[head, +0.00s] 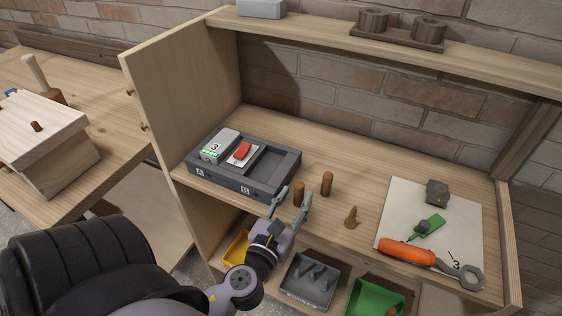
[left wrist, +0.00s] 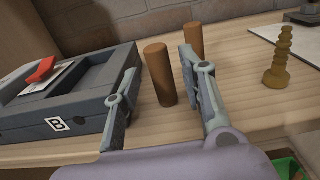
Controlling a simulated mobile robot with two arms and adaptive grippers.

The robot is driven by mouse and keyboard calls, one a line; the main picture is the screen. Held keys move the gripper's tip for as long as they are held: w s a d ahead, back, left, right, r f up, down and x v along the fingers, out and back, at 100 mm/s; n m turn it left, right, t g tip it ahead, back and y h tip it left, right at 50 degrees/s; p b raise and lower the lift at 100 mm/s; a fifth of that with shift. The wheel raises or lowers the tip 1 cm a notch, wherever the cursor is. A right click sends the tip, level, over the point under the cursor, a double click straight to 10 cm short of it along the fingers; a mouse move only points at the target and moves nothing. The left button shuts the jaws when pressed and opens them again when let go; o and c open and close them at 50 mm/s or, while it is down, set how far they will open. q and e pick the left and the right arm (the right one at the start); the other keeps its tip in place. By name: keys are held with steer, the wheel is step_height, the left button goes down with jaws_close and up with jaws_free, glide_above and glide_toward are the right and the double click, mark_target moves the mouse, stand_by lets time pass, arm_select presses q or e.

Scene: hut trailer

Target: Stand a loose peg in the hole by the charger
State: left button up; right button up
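The dark grey charger (head: 270,185), with bays marked A and B, sits on the shelf board; it also shows in the left wrist view (left wrist: 88,110). Two brown wooden pegs stand upright right of it: a nearer peg (head: 299,195) and a farther peg (head: 327,183). In the left wrist view the nearer peg (left wrist: 160,75) shows between my fingers, and the farther peg (left wrist: 194,38) is partly behind the right finger. My left gripper (head: 292,198) is open, its fingers either side of the nearer peg; contact is not clear. My right gripper is not in view.
A brass-coloured stepped piece (head: 352,218) stands right of the pegs. A white sheet (head: 402,200) carries an orange-handled tool (head: 405,250), a green item and a grey block. Bins (head: 310,282) sit below the front edge. A side panel (head: 190,95) rises at left.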

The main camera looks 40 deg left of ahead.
arm_select(q)
steer(key=b+v, duration=0.3)
steer(key=v, duration=0.6)
steer(key=shift+b, duration=0.3)
steer(key=s+d+f+n+g+h, duration=0.15)
steer(key=f+n+g, duration=0.35)
steer(key=f, duration=1.3)
steer(key=s+f+n+g+h, duration=0.1)
steer(key=s+f+n+g, duration=0.35)
steer(key=f, duration=1.25)
steer(key=s+f+n+g+h, duration=0.1)
steer(key=s+f+n+g, duration=0.2)
steer(key=s+f+n, duration=0.7)
steer(key=s+f+n+g+h, duration=0.1)
steer(key=s+f+n+g, duration=0.3)
steer(key=s+f+n, duration=0.5)
step_height(320, 180, down, 5)
steer(key=shift+s+d+r+n, duration=0.15)
steer(key=shift+s+n, duration=0.25)
steer(key=shift+n, duration=0.75)
